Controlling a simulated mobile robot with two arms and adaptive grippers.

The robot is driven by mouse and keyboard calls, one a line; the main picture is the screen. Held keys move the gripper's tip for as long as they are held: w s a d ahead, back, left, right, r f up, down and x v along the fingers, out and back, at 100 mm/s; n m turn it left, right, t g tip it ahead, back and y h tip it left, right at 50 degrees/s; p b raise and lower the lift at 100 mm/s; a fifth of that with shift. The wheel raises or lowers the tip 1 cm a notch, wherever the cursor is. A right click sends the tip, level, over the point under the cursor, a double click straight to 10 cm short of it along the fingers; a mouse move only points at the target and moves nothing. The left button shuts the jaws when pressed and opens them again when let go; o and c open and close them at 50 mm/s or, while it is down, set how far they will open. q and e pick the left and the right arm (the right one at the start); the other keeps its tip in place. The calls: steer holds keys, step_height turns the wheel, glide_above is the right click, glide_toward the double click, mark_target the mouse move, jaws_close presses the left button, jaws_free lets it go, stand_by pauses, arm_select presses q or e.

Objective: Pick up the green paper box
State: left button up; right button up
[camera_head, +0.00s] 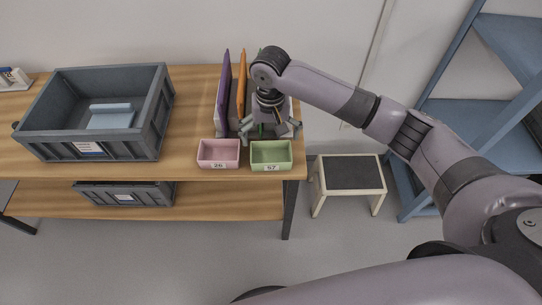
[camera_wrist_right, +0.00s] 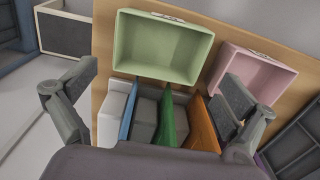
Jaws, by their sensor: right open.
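The green paper box (camera_head: 271,154) is a small open tray with a number label on its front. It stands at the table's front right edge, just right of the pink box (camera_head: 218,154). In the right wrist view the green box (camera_wrist_right: 155,52) looks empty, beyond my fingers. My right gripper (camera_head: 272,130) is open and empty, just behind and above the green box. In the wrist view, the fingers of my right gripper (camera_wrist_right: 162,86) are spread wide, apart from the box. My left gripper is not in view.
Upright folders in purple (camera_head: 222,92), orange (camera_head: 241,85) and other colours stand close behind the boxes, partly under my right gripper. A large grey crate (camera_head: 152,120) stands at left on the table (camera_head: 188,125). A step stool (camera_head: 348,172) and blue shelving (camera_head: 440,112) stand at right.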

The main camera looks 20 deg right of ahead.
mark_target(271, 160)
steer(key=f, duration=0.7)
steer(key=shift+s+f, duration=0.1)
steer(key=shift+s, duration=0.2)
steer(key=c, duration=0.6)
steer(key=shift+c, duration=0.2)
